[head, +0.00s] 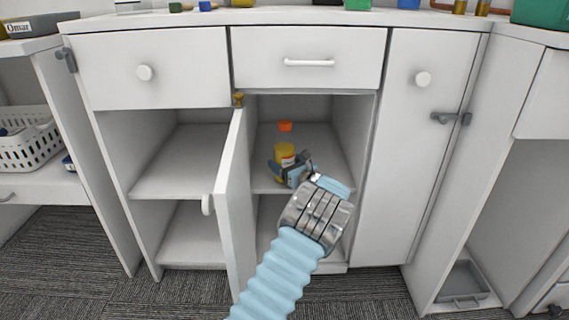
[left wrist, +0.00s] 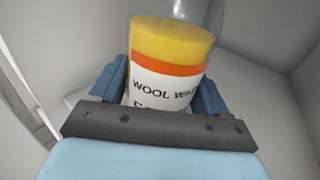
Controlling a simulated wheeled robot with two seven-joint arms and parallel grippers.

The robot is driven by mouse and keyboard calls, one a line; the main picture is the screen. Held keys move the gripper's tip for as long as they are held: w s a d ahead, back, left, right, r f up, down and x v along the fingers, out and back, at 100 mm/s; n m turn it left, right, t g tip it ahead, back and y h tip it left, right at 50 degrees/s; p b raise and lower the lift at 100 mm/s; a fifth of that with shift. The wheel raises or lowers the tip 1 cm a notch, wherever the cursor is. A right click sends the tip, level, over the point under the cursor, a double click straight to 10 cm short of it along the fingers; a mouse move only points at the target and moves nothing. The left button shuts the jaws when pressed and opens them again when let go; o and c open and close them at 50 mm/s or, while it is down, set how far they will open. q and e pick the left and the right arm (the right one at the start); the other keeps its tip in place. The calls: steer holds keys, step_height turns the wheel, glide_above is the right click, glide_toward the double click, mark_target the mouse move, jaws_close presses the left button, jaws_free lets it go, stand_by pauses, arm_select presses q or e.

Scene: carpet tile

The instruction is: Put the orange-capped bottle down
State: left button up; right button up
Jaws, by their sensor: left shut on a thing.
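The bottle (head: 284,152) has a yellow body, a pale neck and an orange cap (head: 285,126). It is upright inside the open middle compartment, over the upper shelf (head: 263,187). My left gripper (head: 293,172) is shut on its body from the front. In the left wrist view, the bottle (left wrist: 170,75) sits between both blue fingers (left wrist: 158,92), showing a white "WOOL WA…" label with an orange band; its cap is out of frame. Its base is hidden, so I cannot tell whether it touches the shelf. My right gripper is not in view.
An open cabinet door (head: 230,195) stands just left of my arm. The compartment's right wall (head: 352,135) is close by. The shelf beside the bottle looks clear. A white basket (head: 30,145) is far left, and a grey tray (head: 463,283) is low at right.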

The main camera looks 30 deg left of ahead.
arm_select(q)
steer(key=shift+f, duration=0.1)
steer(key=o, duration=1.4)
steer(key=shift+d, duration=0.2)
steer(key=v, duration=1.1)
steer(key=shift+s+d, duration=0.15)
steer(key=shift+d, duration=0.15)
